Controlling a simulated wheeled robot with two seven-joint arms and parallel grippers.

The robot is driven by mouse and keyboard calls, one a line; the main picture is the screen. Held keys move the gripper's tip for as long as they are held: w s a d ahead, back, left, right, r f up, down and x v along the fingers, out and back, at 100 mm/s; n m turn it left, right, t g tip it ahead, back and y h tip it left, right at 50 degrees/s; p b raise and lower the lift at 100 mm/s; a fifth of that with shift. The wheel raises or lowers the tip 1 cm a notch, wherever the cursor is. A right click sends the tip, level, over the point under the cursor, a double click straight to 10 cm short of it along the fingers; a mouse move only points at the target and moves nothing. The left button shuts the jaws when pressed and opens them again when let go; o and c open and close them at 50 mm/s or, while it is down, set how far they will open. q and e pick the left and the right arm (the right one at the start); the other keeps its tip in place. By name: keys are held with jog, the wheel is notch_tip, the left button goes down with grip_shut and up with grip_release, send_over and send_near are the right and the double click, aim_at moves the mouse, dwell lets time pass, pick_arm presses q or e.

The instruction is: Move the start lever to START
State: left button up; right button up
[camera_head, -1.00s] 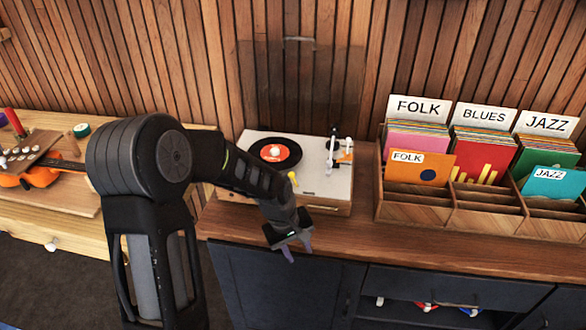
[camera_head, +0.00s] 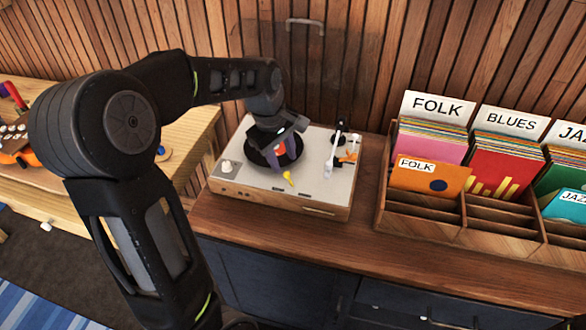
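The record player (camera_head: 330,188) stands on the wooden counter, with a black record (camera_head: 258,158) on its platter. My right gripper is not in view.
The white tonearm (camera_head: 334,155) is right of the record. A pale knob (camera_head: 227,167) is at the deck's left. The clear lid (camera_head: 305,70) stands raised behind. A wooden record crate (camera_head: 420,222) is at the right. Bare counter (camera_head: 300,235) lies in front.

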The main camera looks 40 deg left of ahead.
aim_at(288, 174)
pick_arm(q)
jog(key=shift+p+x, duration=0.5)
jog(key=shift+x, duration=3.45)
jog(key=shift+c, duration=0.3)
grip_shut()
